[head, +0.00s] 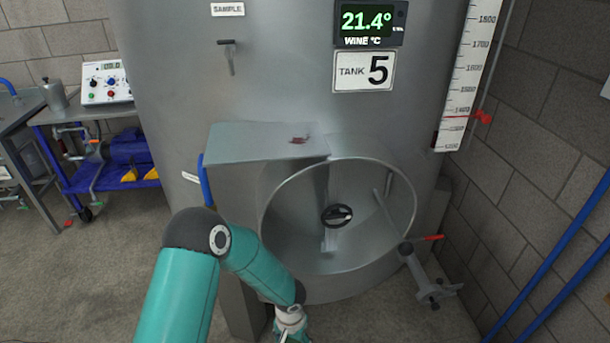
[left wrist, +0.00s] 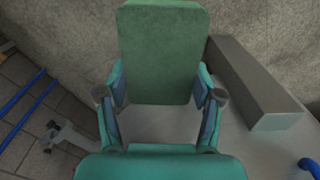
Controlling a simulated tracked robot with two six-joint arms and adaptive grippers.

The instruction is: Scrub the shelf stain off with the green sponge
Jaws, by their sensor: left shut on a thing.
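The shelf (head: 240,143) is a flat grey metal ledge on the front of the tank. A small dark red stain (head: 299,140) lies near its right back part. In the left wrist view, my left gripper (left wrist: 160,88) is shut on the green sponge (left wrist: 162,45), with one finger on each side of it. In the head view my left arm reaches down to the bottom edge, below and in front of the shelf. The stain does not show in the left wrist view. My right gripper is in neither view.
A blue cart (head: 115,165) stands at the left. Blue pipes (head: 560,265) run along the right wall.

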